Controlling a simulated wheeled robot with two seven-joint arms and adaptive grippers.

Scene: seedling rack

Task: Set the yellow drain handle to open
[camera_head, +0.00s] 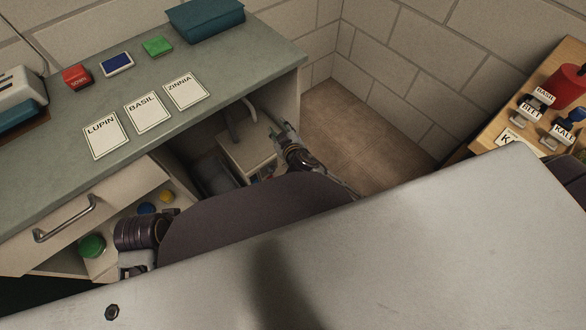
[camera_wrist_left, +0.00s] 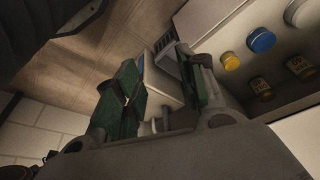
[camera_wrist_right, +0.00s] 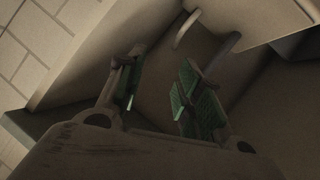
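I cannot make out a yellow drain handle in any view. My right gripper (camera_head: 280,132) is by the opening under the bench, beside a pale box-shaped unit (camera_head: 246,152). In the right wrist view, the right gripper (camera_wrist_right: 160,85) has its fingers apart with nothing between them. Two curved grey pipes show beyond it, one upper (camera_wrist_right: 186,28) and one lower (camera_wrist_right: 220,50). In the left wrist view, my left gripper (camera_wrist_left: 165,85) is open and empty. A pale box shows behind its fingers, partly hidden.
Under the bench (camera_head: 225,75), an open shelf holds lidded jars, including a yellow lid (camera_wrist_left: 230,61) and a blue lid (camera_wrist_left: 261,40). Label cards (camera_head: 147,111) lie on the bench. A wooden table (camera_head: 490,125) with stamps stands at right. Bare floor (camera_head: 350,130) lies between.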

